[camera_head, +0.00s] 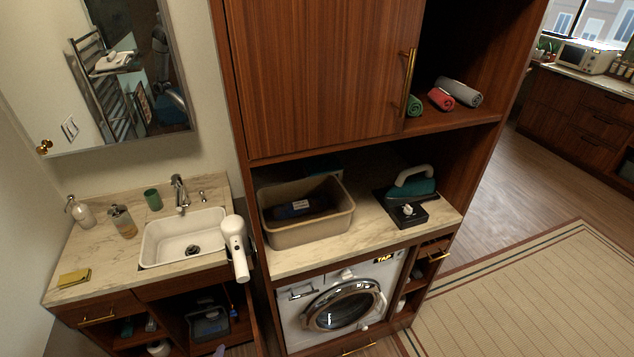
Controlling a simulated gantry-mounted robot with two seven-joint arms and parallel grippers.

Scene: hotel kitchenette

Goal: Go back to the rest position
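Neither of my grippers shows in the head view, and I cannot see whether they hold anything. The view takes in a sink counter (100,262) at left and a tall wooden cabinet (313,80) in the middle. A beige bin (318,228) with a dark item inside stands on the cabinet's marble shelf. A teal iron (412,190) with a pale handle stands on a dark base to its right.
A white hair-dryer-like object (235,245) is at the sink counter's right edge. A washing machine (340,305) sits below the shelf. Rolled towels (459,92) lie on an upper shelf. Soap bottles (122,221) stand by the sink (183,238). Open floor with a rug (540,290) is at right.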

